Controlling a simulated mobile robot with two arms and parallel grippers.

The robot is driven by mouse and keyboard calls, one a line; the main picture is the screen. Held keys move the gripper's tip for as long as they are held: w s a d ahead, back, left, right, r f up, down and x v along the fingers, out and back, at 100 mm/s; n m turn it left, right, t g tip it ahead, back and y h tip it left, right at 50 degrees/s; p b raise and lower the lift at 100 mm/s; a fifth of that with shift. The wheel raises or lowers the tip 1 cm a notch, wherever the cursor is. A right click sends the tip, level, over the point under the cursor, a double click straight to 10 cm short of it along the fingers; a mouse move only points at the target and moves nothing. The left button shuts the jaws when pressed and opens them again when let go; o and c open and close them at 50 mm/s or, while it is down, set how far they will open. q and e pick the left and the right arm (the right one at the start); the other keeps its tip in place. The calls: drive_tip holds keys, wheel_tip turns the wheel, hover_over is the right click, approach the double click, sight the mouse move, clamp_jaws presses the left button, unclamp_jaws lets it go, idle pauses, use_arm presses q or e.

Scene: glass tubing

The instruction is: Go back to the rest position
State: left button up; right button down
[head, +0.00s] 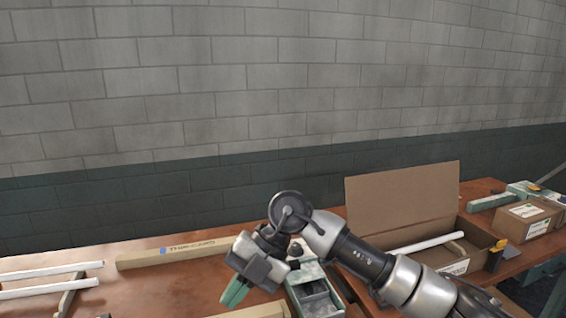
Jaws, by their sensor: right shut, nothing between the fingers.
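My right gripper (234,293) shows at the bottom middle of the head view, at the end of my right arm, which comes in from the lower right. Its green fingers point down and to the left and are shut with nothing between them. It appears above the front part of the wooden table (135,291); its exact height cannot be told. My left gripper and left arm do not show.
An open cardboard box (403,203) with a white tube (425,243) stands right of the arm. A long cardboard carton (172,254) lies behind the gripper. White tubes (50,272) rest at the left. A grey-green tray (318,296) sits beside the gripper. A block wall (280,80) stands behind.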

drive_tip(key=s+a+r+m+t+y, duration=0.25)
drive_tip(key=r+m+y, duration=0.3)
drive_tip(key=y, duration=0.95)
drive_tip(key=w+d+f+m+t+h, duration=0.1)
drive_tip(key=w+d+m+t+h, duration=0.3)
drive_tip(key=m+t, duration=0.5)
drive_tip(key=w+d+f+m+t+h, duration=0.1)
drive_tip(key=d+f+m+t+h, duration=0.1)
drive_tip(key=d+m+t, duration=0.55)
drive_tip(key=s+d+f+m+t+h, duration=0.2)
drive_tip(key=d+f+m+t+h, duration=0.1)
drive_tip(key=d+f+m+h, duration=0.75)
drive_tip(key=s+d+f+m+g+h, duration=0.1)
drive_tip(key=s+d+f+g+h, duration=0.3)
drive_tip(key=s+f+g, duration=0.6)
drive_tip(key=s+d+f+g+h, duration=0.2)
drive_tip(key=s+d+f+g, duration=0.25)
drive_tip(key=s+f, duration=0.9)
drive_tip(key=f, duration=1)
drive_tip(key=s+f, duration=0.2)
drive_tip(key=f, duration=1)
drive_tip(key=s+d+f, duration=0.1)
drive_tip(key=s+f, duration=0.6)
drive_tip(key=s+d+f+g, duration=0.1)
drive_tip(key=s+d+f, duration=0.1)
drive_tip(key=s+f, duration=0.5)
drive_tip(key=shift+s+d+f, duration=0.2)
drive_tip(key=shift+s+d, duration=0.05)
drive_tip(key=shift+s, duration=0.3)
